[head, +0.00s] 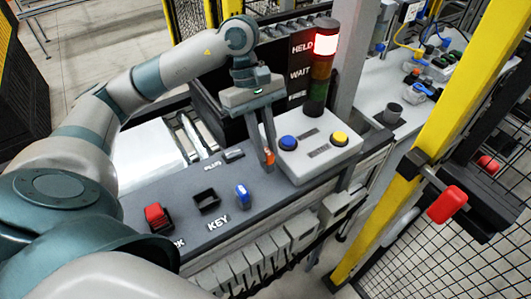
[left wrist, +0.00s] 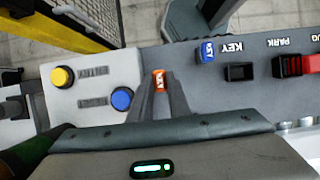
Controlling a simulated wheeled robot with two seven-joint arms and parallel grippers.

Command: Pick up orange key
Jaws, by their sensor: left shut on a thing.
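The orange key (head: 269,157) is held between the fingertips of my left gripper (head: 268,150), above the grey panel (head: 190,175) beside the button box. In the left wrist view the orange key (left wrist: 159,80) sits between the two fingers (left wrist: 161,84), with its top face showing. Its lower part is hidden in the head view, so I cannot tell if it touches the panel. A blue key (head: 242,193) stands on the panel by the KEY label, next to an empty black socket (head: 207,201). My right gripper is not in view.
A light grey box (head: 314,155) with a blue button (head: 288,143) and a yellow button (head: 340,138) stands right of the gripper. A signal tower (head: 319,75) with its red light lit rises behind. A red block (head: 157,216) sits in a black holder at the panel's left.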

